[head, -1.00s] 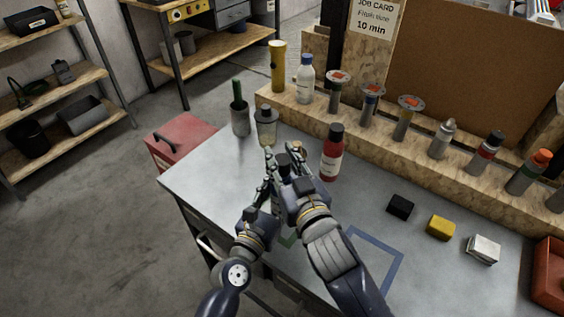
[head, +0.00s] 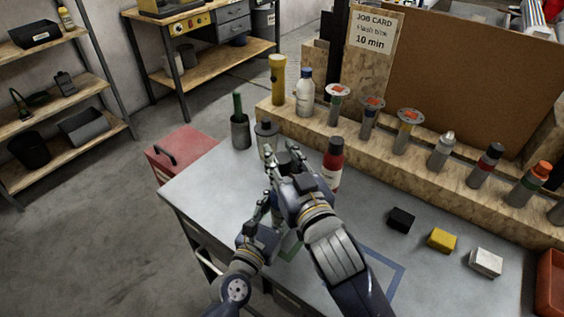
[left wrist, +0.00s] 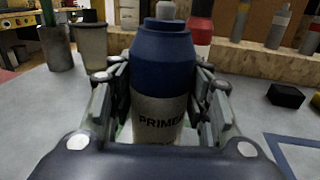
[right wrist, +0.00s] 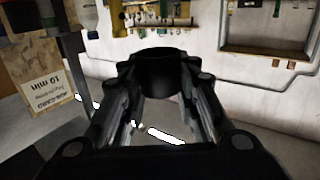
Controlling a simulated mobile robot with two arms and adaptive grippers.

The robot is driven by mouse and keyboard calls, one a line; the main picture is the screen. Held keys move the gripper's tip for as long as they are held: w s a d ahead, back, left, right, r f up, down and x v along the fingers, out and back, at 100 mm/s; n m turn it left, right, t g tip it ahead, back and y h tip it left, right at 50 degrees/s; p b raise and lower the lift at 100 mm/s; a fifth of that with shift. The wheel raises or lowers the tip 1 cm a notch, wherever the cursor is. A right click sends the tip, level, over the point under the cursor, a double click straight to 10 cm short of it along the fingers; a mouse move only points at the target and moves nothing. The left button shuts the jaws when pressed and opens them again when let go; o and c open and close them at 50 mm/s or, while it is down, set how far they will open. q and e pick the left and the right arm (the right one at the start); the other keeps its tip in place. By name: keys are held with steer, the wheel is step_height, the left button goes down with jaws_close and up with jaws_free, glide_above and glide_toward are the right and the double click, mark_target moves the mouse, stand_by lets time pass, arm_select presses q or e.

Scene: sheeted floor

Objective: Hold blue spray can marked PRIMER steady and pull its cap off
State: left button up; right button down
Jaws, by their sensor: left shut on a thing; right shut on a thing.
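The spray can marked PRIMER (left wrist: 160,105) stands upright in the left wrist view, with a pale labelled body, a blue shoulder and a small grey nozzle on top. My left gripper (head: 264,206) is shut around its body, one finger on each side. A dark cap (right wrist: 160,70) sits between the fingers of my right gripper (head: 285,158), which is shut on it. The right gripper is above the left one, and the cap is off the can. In the head view my grippers and arms hide most of the can.
A red bottle with a dark top (head: 333,165) stands close right of my right gripper. A grey container (head: 266,136) and a dark cup (head: 240,132) stand behind. Black (head: 400,220), yellow (head: 441,240) and white (head: 486,262) blocks lie right. Several cans line the wooden ledge (head: 400,155).

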arm_select(q)
steer(key=o, duration=1.6)
steer(key=v, duration=1.2)
